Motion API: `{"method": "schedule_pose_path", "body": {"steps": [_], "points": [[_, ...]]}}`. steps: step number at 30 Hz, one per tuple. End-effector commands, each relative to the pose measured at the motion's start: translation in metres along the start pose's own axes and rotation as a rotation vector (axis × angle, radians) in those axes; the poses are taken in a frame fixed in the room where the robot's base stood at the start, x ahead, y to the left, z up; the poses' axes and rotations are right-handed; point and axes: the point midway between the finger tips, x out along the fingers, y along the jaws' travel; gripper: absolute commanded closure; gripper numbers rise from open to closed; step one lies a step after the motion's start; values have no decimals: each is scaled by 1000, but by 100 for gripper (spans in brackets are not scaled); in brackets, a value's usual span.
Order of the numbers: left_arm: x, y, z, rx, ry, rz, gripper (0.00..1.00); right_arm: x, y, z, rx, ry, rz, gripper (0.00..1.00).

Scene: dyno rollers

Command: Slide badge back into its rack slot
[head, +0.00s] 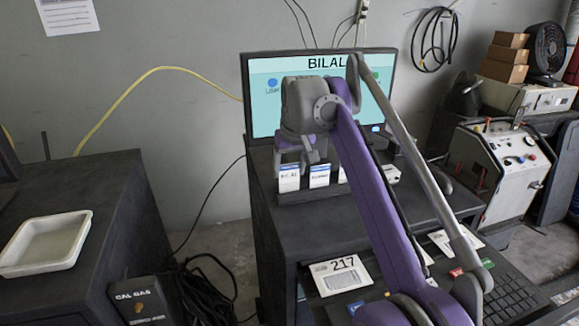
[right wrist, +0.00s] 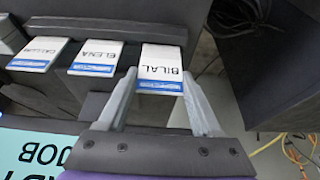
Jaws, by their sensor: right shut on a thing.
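The BILAL badge (right wrist: 161,66), white with a blue stripe, is between the two fingers of my right gripper (right wrist: 158,78), which is shut on it. In the head view the badge (head: 289,179) is upright at the left end of the dark badge rack (head: 335,209), under my right gripper (head: 306,156). Its lower edge is at the rack; I cannot tell how deep it sits in a slot. The ELENA badge (right wrist: 97,58) stands beside it, and it also shows in the head view (head: 319,176). My left gripper is not in view.
Another badge (right wrist: 38,54) stands farther along the rack. A monitor (head: 262,100) showing BILAL stands behind the rack. A card marked 217 (head: 340,275) and a keyboard (head: 508,298) lie in front. A white tray (head: 45,243) is on the left cabinet.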

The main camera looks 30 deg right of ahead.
Motion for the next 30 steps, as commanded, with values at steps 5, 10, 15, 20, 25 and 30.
{"method": "schedule_pose_path", "body": {"steps": [5, 10, 15, 20, 25, 30], "points": [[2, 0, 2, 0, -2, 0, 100, 4, 0, 2, 0, 0, 0, 74], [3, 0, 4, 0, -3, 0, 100, 7, 0, 3, 0, 0, 0, 74], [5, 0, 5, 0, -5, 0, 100, 10, 0, 4, 0, 0, 0, 74], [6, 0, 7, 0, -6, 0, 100, 13, 0, 5, 0, -1, 0, 74], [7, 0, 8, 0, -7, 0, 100, 16, 0, 7, 0, -1, 0, 74], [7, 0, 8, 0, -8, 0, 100, 17, 0, 7, 0, 0, 0, 18]]}}
